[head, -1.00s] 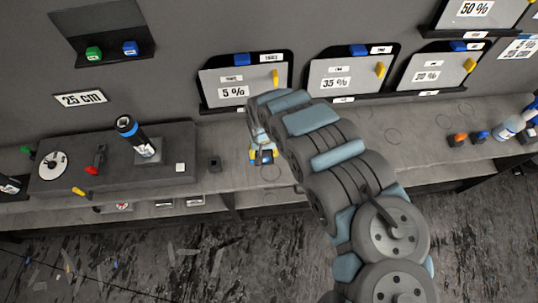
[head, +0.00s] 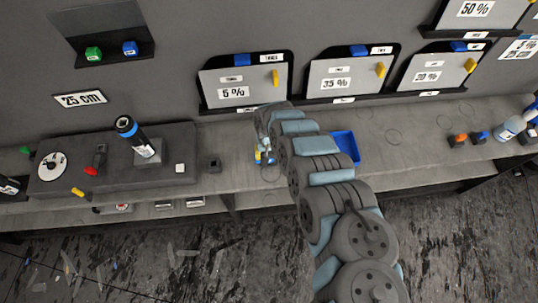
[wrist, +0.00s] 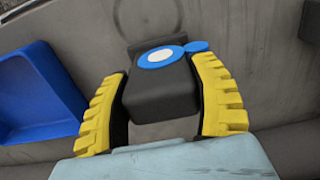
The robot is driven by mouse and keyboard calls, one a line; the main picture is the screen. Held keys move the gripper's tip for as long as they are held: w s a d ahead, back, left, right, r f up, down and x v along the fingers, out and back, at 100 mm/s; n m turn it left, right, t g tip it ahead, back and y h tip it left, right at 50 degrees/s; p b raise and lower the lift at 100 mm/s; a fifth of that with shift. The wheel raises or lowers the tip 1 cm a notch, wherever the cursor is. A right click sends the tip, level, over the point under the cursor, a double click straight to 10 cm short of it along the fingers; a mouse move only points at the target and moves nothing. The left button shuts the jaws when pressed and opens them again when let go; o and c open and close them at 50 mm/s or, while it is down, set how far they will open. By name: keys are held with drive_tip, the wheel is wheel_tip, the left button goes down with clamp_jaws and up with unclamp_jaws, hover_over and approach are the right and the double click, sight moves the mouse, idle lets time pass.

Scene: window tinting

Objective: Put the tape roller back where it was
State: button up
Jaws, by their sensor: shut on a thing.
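My gripper (wrist: 165,80) has yellow ribbed fingers, shut on both sides of a dark block with a blue-rimmed white disc on its top, which looks like the tape roller (wrist: 160,95). In the head view my gripper (head: 263,157) is low over the grey bench, just left of the blue tray (head: 346,146), and my arm hides most of it. The roller can hardly be made out there. I cannot tell whether it touches the bench.
The blue tray also shows at left in the wrist view (wrist: 35,90). A small black block (head: 214,165) stands left of my gripper. Further left is a dark raised platform (head: 70,185) with a black-and-blue cylinder (head: 133,135). Panels (head: 243,85) line the wall behind.

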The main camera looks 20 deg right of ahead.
drive_tip(key=shift+s+d+f, duration=0.1)
drive_tip(key=shift+f, duration=0.35)
drive_tip(key=shift+f, duration=0.15)
drive_tip(key=o, duration=1.3)
drive_tip(key=shift+c, duration=0.2)
drive_tip(key=shift+d+r, duration=0.1)
drive_tip(key=shift+r, duration=6.05)
